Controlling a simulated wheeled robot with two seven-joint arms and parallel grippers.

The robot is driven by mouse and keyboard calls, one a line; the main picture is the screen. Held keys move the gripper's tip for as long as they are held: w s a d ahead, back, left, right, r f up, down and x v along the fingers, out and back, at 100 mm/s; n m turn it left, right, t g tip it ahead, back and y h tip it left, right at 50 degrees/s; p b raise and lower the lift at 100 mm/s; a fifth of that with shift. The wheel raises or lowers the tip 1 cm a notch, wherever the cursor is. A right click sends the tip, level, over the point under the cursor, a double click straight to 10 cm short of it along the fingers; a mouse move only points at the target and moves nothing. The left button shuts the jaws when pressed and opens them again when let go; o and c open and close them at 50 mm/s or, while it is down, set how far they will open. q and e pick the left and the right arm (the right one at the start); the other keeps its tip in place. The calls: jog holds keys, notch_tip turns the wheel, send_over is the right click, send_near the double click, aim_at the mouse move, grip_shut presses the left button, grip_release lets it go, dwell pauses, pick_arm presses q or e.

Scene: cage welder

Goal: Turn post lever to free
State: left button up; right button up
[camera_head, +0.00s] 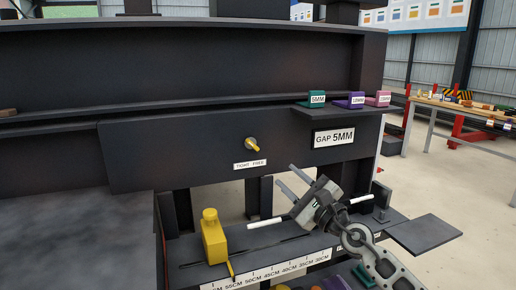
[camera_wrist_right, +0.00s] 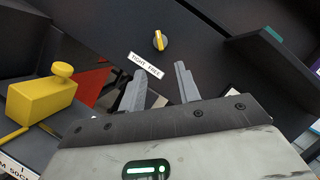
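The post lever is a small yellow knob (camera_head: 252,144) on a dark beam, above a white label (camera_head: 249,164) reading TIGHT FREE. In the head view it slants from upper left to lower right; I cannot tell for sure which word it points at. It also shows in the right wrist view (camera_wrist_right: 159,41), beyond the fingertips. My right gripper (camera_head: 286,176) is to the right of and below the lever, apart from it. Its two fingers are spread with nothing between them, as the right wrist view shows (camera_wrist_right: 160,75). My left gripper is not in view.
A yellow block with a knob (camera_head: 213,238) stands on the scaled rail (camera_head: 270,268) below. A GAP 5MM sign (camera_head: 333,138) and a shelf with green, purple and pink blocks (camera_head: 349,100) are at right. The beam face around the lever is clear.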

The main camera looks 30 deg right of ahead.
aim_at(255, 148)
jog(key=x, duration=1.3)
jog(key=shift+w+p, duration=0.25)
jog(key=shift+p, duration=0.1)
grip_shut()
